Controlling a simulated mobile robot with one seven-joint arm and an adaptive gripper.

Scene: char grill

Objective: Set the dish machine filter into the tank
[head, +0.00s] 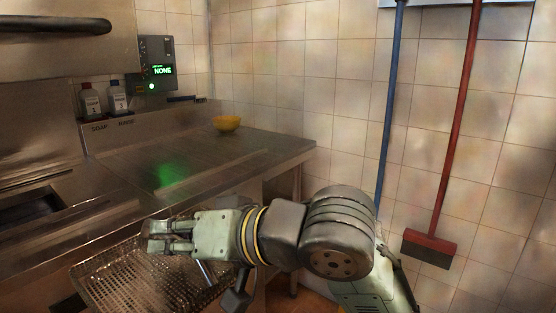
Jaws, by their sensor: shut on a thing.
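The dish machine filter, a perforated metal tray (125,277), shows at the lower left of the head view, in front of the steel counter. My gripper (152,238) is shut on the filter at its far right edge, and the fingers cover that part. The filter's lower edge runs near the bottom of the picture. The tank (32,208) seems to be the dark opening in the steel at the left edge; its inside is mostly hidden.
A blue pole (390,100) and a red broom (431,245) hang on the tiled wall at right.

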